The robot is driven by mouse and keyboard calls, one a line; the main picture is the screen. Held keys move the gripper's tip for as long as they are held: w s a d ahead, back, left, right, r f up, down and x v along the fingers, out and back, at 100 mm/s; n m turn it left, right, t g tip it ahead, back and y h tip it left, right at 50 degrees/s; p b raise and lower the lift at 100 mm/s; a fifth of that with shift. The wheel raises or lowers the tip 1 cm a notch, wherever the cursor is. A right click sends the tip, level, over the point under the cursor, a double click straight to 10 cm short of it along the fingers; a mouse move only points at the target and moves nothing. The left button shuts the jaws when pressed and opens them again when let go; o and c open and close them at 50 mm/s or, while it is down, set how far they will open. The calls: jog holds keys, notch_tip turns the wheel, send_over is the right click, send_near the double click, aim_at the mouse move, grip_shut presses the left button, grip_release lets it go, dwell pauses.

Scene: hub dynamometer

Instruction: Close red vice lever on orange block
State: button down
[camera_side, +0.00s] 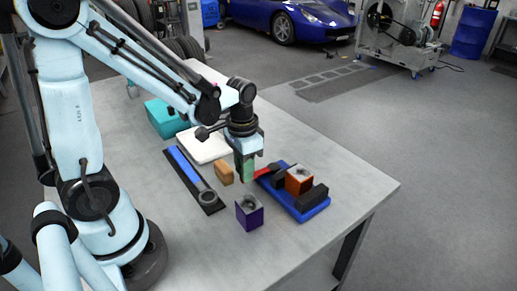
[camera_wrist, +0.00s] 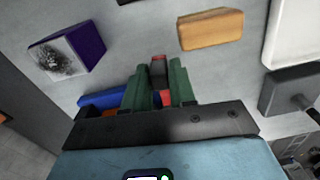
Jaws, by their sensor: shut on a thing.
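The vice has a blue base (camera_side: 312,211) and black jaws (camera_side: 313,197) and sits on the grey table. The red lever (camera_side: 263,173) sticks out at the vice's left end. My gripper (camera_side: 248,173) points down at that end, with its green fingers beside the lever. In the wrist view the fingers (camera_wrist: 159,78) are closed around the red and dark lever (camera_wrist: 158,68).
A purple block (camera_side: 249,214) stands in front of the vice. A wooden block (camera_side: 223,174) lies left of my gripper. A black board with a blue strip (camera_side: 186,169), a white slab (camera_side: 204,147) and a teal box (camera_side: 164,119) lie further left. The table's right end is clear.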

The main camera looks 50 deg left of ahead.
jog(key=shift+a, duration=0.15)
jog(key=c, duration=1)
grip_release()
jog(key=shift+r, duration=0.1)
notch_tip(320, 180, up, 12)
